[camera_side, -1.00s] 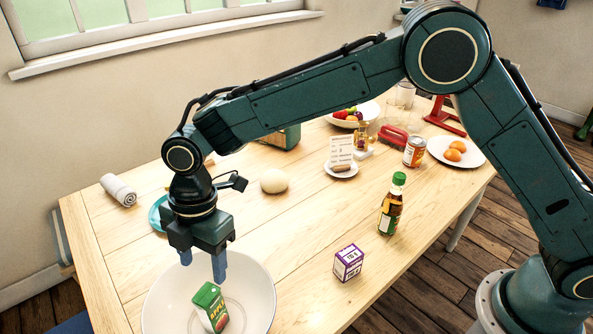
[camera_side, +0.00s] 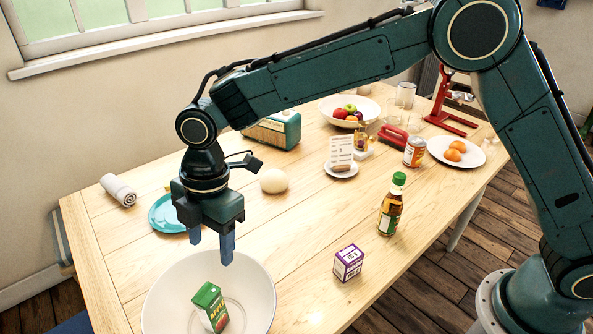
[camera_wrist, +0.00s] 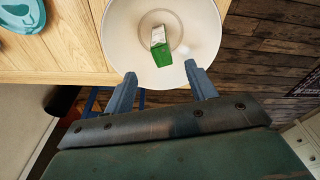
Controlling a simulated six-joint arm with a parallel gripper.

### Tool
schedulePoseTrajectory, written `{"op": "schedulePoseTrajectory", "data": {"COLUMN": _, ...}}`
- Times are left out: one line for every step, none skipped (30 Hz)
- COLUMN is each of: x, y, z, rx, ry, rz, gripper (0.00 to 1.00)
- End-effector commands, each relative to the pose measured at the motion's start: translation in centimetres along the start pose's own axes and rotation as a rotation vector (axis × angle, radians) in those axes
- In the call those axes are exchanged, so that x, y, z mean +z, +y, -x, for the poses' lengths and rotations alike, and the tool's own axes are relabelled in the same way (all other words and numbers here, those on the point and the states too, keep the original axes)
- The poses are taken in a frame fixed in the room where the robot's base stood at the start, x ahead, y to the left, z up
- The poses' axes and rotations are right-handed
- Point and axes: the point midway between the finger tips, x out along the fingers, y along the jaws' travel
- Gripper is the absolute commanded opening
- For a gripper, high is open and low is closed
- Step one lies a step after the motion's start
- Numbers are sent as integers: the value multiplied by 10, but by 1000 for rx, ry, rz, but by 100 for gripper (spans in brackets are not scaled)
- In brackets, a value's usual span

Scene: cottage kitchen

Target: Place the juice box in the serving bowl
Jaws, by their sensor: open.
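The juice box (camera_side: 210,306) is a small green carton with a red apple picture. It stands, slightly tilted, inside the white serving bowl (camera_side: 262,288) at the front of the table. In the wrist view the juice box (camera_wrist: 161,47) lies within the serving bowl (camera_wrist: 120,25). My gripper (camera_side: 211,247) is open and empty, above the far side of the bowl and apart from the box. In the wrist view its two blue fingers (camera_wrist: 163,82) are spread, with the box beyond their tips.
A purple-white box (camera_side: 348,263) and a sauce bottle (camera_side: 391,205) stand right of the bowl. A teal plate (camera_side: 168,213), a rolled towel (camera_side: 118,190) and a pale round item (camera_side: 273,181) lie behind. Bare wood lies between the bowl and these.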

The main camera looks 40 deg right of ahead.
Motion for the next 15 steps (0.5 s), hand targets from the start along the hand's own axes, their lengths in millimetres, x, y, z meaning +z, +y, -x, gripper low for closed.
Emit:
{"op": "schedulePoseTrajectory", "data": {"x": 8, "y": -2, "z": 13, "rx": 15, "ry": 1, "rz": -38, "gripper": 56}}
{"op": "schedulePoseTrajectory", "data": {"x": 13, "y": -3, "z": 20, "rx": 24, "ry": 2, "rz": -64, "gripper": 56}}
{"op": "schedulePoseTrajectory", "data": {"x": 20, "y": -6, "z": 30, "rx": 34, "ry": 2, "rz": -99, "gripper": 56}}
{"op": "schedulePoseTrajectory", "data": {"x": 26, "y": -8, "z": 38, "rx": 43, "ry": 3, "rz": -128, "gripper": 56}}
{"op": "schedulePoseTrajectory", "data": {"x": 32, "y": -11, "z": 46, "rx": 53, "ry": 4, "rz": -159, "gripper": 56}}
{"op": "schedulePoseTrajectory", "data": {"x": 40, "y": -15, "z": 57, "rx": 66, "ry": 5, "rz": -201, "gripper": 56}}
{"op": "schedulePoseTrajectory", "data": {"x": 46, "y": -19, "z": 65, "rx": 76, "ry": 6, "rz": -234, "gripper": 56}}
{"op": "schedulePoseTrajectory", "data": {"x": 53, "y": -22, "z": 73, "rx": 86, "ry": 7, "rz": -268, "gripper": 56}}
{"op": "schedulePoseTrajectory", "data": {"x": 61, "y": -28, "z": 83, "rx": 99, "ry": 9, "rz": -311, "gripper": 56}}
{"op": "schedulePoseTrajectory", "data": {"x": 67, "y": -32, "z": 90, "rx": 110, "ry": 11, "rz": -345, "gripper": 56}}
{"op": "schedulePoseTrajectory", "data": {"x": 73, "y": -36, "z": 97, "rx": 119, "ry": 12, "rz": -377, "gripper": 56}}
{"op": "schedulePoseTrajectory", "data": {"x": 81, "y": -42, "z": 106, "rx": 132, "ry": 15, "rz": -421, "gripper": 56}}
{"op": "schedulePoseTrajectory", "data": {"x": 87, "y": -47, "z": 113, "rx": 143, "ry": 17, "rz": -454, "gripper": 56}}
{"op": "schedulePoseTrajectory", "data": {"x": 93, "y": -52, "z": 119, "rx": 153, "ry": 19, "rz": -487, "gripper": 56}}
{"op": "schedulePoseTrajectory", "data": {"x": 101, "y": -59, "z": 128, "rx": 166, "ry": 21, "rz": -531, "gripper": 56}}
